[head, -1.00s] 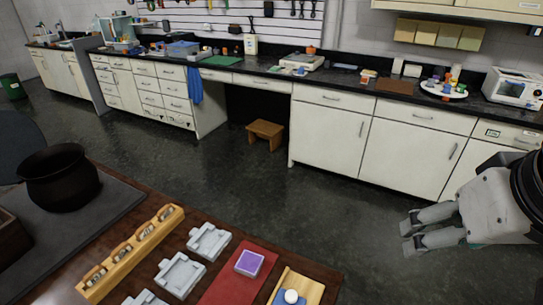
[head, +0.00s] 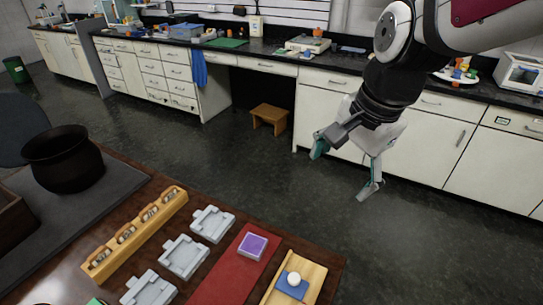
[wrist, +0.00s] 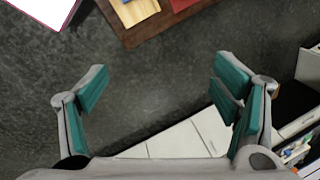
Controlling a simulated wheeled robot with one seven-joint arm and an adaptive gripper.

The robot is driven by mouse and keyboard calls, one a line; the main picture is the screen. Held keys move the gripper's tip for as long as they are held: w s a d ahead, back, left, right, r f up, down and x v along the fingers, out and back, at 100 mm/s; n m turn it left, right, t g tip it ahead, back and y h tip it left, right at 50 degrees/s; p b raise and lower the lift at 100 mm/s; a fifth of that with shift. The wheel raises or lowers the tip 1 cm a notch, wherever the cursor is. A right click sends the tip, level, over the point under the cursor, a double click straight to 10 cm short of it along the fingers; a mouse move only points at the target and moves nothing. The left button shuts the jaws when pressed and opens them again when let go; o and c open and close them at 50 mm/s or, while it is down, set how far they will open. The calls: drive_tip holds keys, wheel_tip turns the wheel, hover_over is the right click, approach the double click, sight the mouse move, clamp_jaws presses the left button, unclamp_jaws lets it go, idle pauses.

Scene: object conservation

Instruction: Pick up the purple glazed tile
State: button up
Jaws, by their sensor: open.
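The purple glazed tile (head: 253,246) lies flat on a red mat (head: 229,277) on the brown table in the lower part of the head view. My gripper (head: 345,168) is open and empty, up and to the right of the tile, beyond the table's edge and above the floor. In the wrist view my gripper (wrist: 162,85) shows its two teal-padded fingers spread wide with only floor between them. The tile is not clearly visible in the wrist view.
A wooden tray (head: 312,284) with a white ball and blue piece lies right of the mat. Grey molds (head: 184,257) and a wooden rack (head: 135,233) lie left. A dark pot (head: 64,160) stands further left. Open floor separates the table from the cabinets.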

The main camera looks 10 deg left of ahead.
drive_tip(key=w+a+f+m+g, duration=0.1)
drive_tip(key=w+a+f+m, duration=0.5)
drive_tip(key=a+f, duration=0.45)
drive_tip(key=m+g+h+b, duration=0.1)
drive_tip(key=m+h, duration=0.1)
drive_tip(key=m, duration=0.4)
hover_over(253, 244)
wheel_tip(253, 244, down, 12)
wheel_tip(253, 244, down, 8)
drive_tip(key=shift+d+f, duration=0.15)
drive_tip(key=shift+f, duration=0.05)
drive_tip(key=shift+s+f, duration=0.1)
drive_tip(key=shift+f, duration=2.65)
drive_tip(key=c, duration=1.4)
drive_tip(key=shift+o, duration=0.2)
